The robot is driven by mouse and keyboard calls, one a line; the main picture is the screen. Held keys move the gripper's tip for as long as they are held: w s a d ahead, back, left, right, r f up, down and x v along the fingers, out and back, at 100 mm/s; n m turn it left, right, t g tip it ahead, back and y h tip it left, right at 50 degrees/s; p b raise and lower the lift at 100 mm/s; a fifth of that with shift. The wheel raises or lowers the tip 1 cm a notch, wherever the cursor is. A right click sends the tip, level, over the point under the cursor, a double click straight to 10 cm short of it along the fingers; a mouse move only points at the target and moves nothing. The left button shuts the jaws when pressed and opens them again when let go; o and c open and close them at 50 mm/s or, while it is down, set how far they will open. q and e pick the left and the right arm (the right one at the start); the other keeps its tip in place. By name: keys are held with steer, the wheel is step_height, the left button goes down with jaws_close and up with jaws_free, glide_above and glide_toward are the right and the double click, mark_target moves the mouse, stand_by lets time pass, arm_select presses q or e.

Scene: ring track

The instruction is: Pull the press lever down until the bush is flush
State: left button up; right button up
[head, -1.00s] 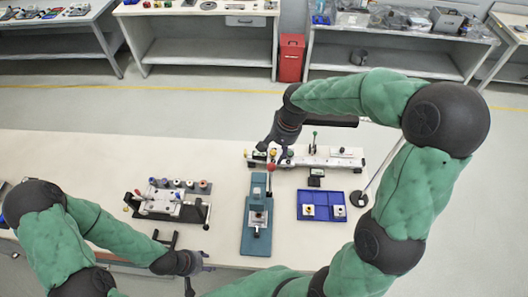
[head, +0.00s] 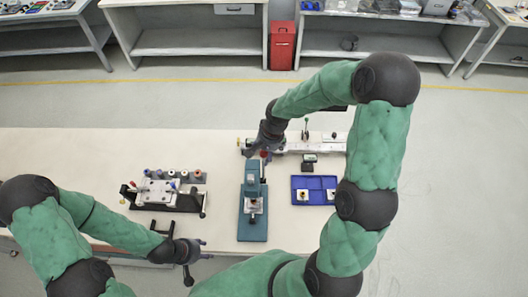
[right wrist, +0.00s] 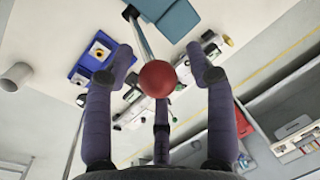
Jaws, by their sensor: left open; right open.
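The teal press (head: 253,228) stands upright on the bench at centre. Its lever ends in a red ball knob (head: 264,154), at the back of the press. My right gripper (head: 257,150) is open at the knob. In the right wrist view, the red knob (right wrist: 158,78) sits between the spread fingers, and the lever rod (right wrist: 140,35) runs up from it towards the press. A pale part with a dark centre (head: 253,204) is in the press; I cannot tell how far the bush sits in. My left gripper (head: 196,258) is open and empty by the bench's front edge.
A blue tray (head: 314,181) with two small parts lies right of the press. A dark fixture with a row of cylinders (head: 160,192) stands to the left. A long pale rail (head: 318,143) lies behind. Bench left of the fixture is clear.

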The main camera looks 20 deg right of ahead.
steer(key=shift+s, duration=0.1)
steer(key=shift+c, duration=0.3)
jaws_close()
